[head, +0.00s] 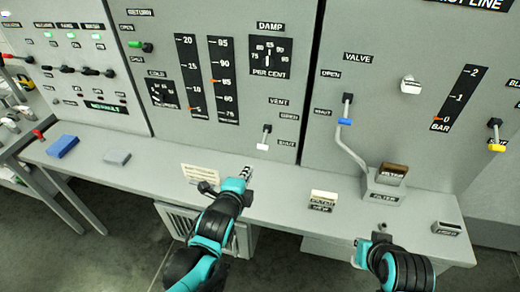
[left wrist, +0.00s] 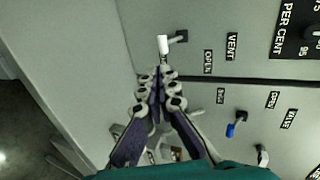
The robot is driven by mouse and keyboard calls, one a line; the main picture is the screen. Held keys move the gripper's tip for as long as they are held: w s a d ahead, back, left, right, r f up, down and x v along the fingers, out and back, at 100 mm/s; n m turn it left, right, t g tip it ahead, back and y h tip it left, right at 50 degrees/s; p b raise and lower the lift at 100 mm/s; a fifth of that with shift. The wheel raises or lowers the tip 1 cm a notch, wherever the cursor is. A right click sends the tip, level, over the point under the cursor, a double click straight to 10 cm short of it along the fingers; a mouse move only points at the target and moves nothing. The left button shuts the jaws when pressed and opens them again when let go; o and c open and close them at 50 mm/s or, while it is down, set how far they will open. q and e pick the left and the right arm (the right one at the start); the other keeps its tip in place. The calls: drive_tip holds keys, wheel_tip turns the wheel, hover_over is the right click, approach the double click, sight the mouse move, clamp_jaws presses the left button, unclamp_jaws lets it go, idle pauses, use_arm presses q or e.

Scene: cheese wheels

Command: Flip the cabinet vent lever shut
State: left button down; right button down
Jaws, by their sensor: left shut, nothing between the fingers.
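The vent lever (head: 263,146) has a white tip and sits on the cabinet panel below the VENT label, beside the OPEN and SHUT labels. Its tip hangs low in the head view. In the left wrist view the white-tipped lever (left wrist: 163,45) stands just beyond the fingertips. My left gripper (head: 247,172) is shut and empty, below and slightly left of the lever. In the left wrist view its fingers (left wrist: 160,76) are together, and a small gap to the lever seems to remain. My right gripper (head: 362,250) is at the lower right, its fingers mostly hidden.
A blue-tipped valve lever (head: 345,121) is to the right, with a filter box (head: 384,184) below it. A cream card (head: 200,173), a filter block (head: 323,200), a blue block (head: 62,146) and a grey block (head: 117,158) lie on the ledge (head: 290,183).

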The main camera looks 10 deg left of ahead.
use_arm(q)
drive_tip(key=b, duration=0.5)
approach(262, 148)
drive_tip(key=shift+m, duration=0.3)
drive_tip(key=x, duration=0.6)
drive_tip(key=shift+s+f, duration=0.15)
drive_tip(key=shift+f, duration=0.05)
drive_tip(key=shift+w, duration=0.5)
drive_tip(key=shift+w+f+b, duration=0.2)
drive_tip(key=shift+f+b, duration=0.65)
drive_tip(key=shift+f, duration=0.2)
drive_tip(key=shift+r, duration=0.15)
